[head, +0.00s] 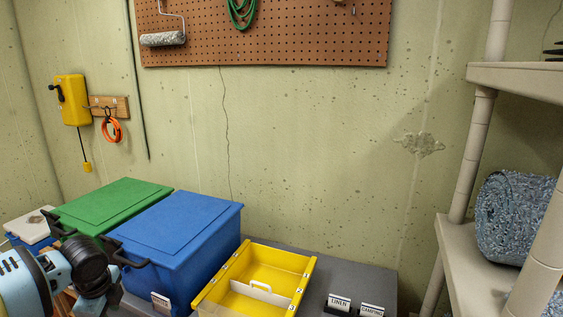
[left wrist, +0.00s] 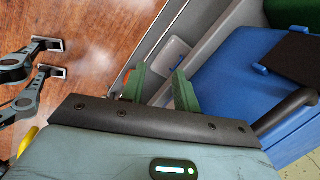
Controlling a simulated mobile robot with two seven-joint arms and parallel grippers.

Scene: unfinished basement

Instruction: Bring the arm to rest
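My left arm comes in at the lower left of the head view, and its gripper is not visible there. In the left wrist view my left gripper (left wrist: 158,78) shows two green fingers standing apart, with nothing between them. It points toward a grey surface beside the blue box (left wrist: 222,85). The blue box (head: 182,236) is lidded, with a black side handle, and stands just right of my arm in the head view. My right gripper cannot be made out in either view.
A green lidded box (head: 113,203) stands behind my arm. A yellow divided tray (head: 207,292) and small label holders marked LINEN (head: 339,303) and CAMPING (head: 372,310) are on the dark bench (head: 365,279). A shelf (head: 462,230) with a speckled roll (head: 513,218) stands right.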

